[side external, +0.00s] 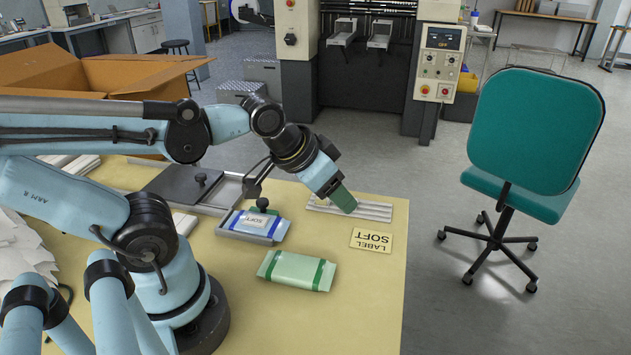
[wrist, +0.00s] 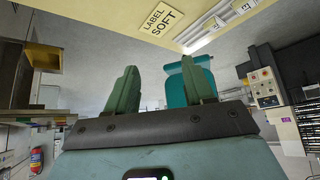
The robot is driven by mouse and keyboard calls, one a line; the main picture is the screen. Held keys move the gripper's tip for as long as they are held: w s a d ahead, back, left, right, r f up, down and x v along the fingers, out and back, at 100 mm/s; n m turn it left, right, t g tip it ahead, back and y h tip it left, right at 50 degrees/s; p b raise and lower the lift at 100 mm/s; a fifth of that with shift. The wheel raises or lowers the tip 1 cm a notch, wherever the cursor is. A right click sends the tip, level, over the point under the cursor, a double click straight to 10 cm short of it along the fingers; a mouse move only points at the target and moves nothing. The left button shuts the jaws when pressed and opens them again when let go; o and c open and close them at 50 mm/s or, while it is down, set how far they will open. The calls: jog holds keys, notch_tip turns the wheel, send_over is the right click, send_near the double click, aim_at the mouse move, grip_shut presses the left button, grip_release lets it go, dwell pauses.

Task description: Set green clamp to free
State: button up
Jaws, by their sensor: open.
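My gripper (side external: 343,201) has green fingers and hangs above the back right part of the table, by a pale ribbed rail plate. In the wrist view its two fingers (wrist: 160,66) stand wide apart with nothing between them. A small green piece (side external: 262,206), which looks like the green clamp, sits at the back of a blue and white packet (side external: 265,227) on a grey holder. It is left of my gripper and apart from it. Its setting is too small to tell. The clamp does not show in the wrist view.
A pale green packet (side external: 297,271) lies at the front of the table. A yellow "LABEL SOFT" card (side external: 371,240) lies at the right, also in the wrist view (wrist: 160,19). The rail plate (side external: 374,209) is behind it. An open carton (side external: 85,75) stands back left.

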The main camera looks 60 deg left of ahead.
jog(key=shift+o, duration=0.3)
jog(key=n+g, duration=0.5)
jog(key=g, duration=0.2)
send_near(263, 199)
jog(key=shift+f, duration=4.05)
grip_shut()
